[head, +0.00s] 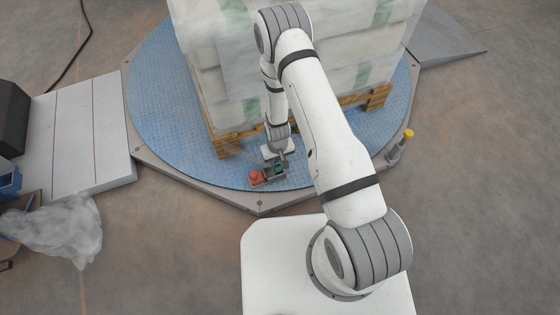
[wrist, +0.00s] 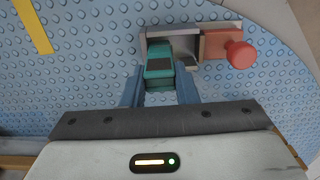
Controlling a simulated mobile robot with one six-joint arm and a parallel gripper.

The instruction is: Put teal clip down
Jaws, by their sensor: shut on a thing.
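In the wrist view, my gripper (wrist: 160,92) is shut on the teal clip (wrist: 159,66), with one blue-grey finger on each side of it. The clip's far end overlaps a small grey metal holder (wrist: 215,44) with a red knob (wrist: 240,54) on its right. I cannot tell whether the clip touches the holder. In the head view, my gripper (head: 276,160) is low over the blue turntable near its front edge, with the red knob (head: 254,174) just left of it; the clip is tiny there.
A blue textured turntable (head: 160,95) carries a wooden pallet (head: 228,146) stacked with wrapped white sacks (head: 228,85), close behind my gripper. A yellow-topped post (head: 400,144) stands at the right edge. Crumpled clear plastic (head: 58,230) lies at the left. A yellow strip (wrist: 33,26) marks the turntable.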

